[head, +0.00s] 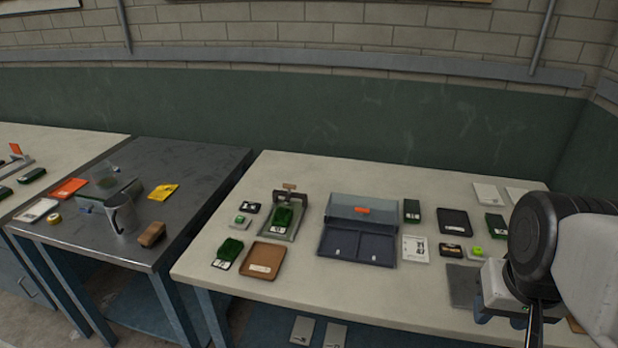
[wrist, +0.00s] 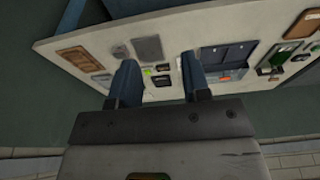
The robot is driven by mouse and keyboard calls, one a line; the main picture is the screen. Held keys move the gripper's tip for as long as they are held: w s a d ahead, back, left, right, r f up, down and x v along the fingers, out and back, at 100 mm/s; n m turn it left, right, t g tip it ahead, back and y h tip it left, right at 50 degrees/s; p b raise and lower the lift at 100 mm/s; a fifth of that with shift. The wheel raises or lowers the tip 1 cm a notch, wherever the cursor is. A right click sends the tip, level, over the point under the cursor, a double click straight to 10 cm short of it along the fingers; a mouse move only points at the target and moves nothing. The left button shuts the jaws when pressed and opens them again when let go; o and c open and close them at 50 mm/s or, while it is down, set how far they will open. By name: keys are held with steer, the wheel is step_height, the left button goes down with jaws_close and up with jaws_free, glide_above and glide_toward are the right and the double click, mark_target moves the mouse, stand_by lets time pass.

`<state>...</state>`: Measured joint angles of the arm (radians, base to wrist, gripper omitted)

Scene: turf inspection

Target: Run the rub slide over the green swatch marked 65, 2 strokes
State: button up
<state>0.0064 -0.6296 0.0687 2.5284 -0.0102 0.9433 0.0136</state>
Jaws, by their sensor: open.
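The rub slide looks to be the metal frame (head: 297,233) with a wooden handle (head: 289,187) on the pale bench; a green swatch (head: 284,217) with a white label lies in it. It also shows at the right of the wrist view (wrist: 274,62). Other green swatches lie at the front left (head: 231,248), right of the blue case (head: 411,209) and farther right (head: 494,223). I cannot read the swatch numbers, so I cannot tell which is 65. My gripper (wrist: 160,62) is open and empty, above the right part of the bench, well right of the slide.
A blue two-pocket case (head: 358,243) stands mid-bench, right of the slide. A brown tray (head: 263,261) lies in front of the slide. A dark tray (head: 454,222), a number card (head: 415,248) and small items lie to the right. A dark table (head: 185,190) with a metal jug (head: 122,214) stands left.

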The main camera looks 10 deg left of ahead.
steer(key=w+a+r+n+g, duration=0.1)
steer(key=w+a+r+n, duration=0.15)
steer(key=w, duration=0.55)
steer(key=w+a+r+n, duration=0.2)
steer(key=w+a+r, duration=0.15)
steer(key=w, duration=0.55)
steer(key=n+g, duration=0.4)
steer(key=n, duration=1)
glide_above(290, 194)
steer(key=w, duration=0.2)
steer(key=w+f+x, duration=0.1)
steer(key=w+x, duration=0.2)
steer(key=x, duration=1.4)
steer(key=shift+w+a+r, duration=0.2)
steer(key=shift+w+r, duration=0.05)
steer(key=shift+w, duration=0.2)
steer(key=shift+x, duration=3.85)
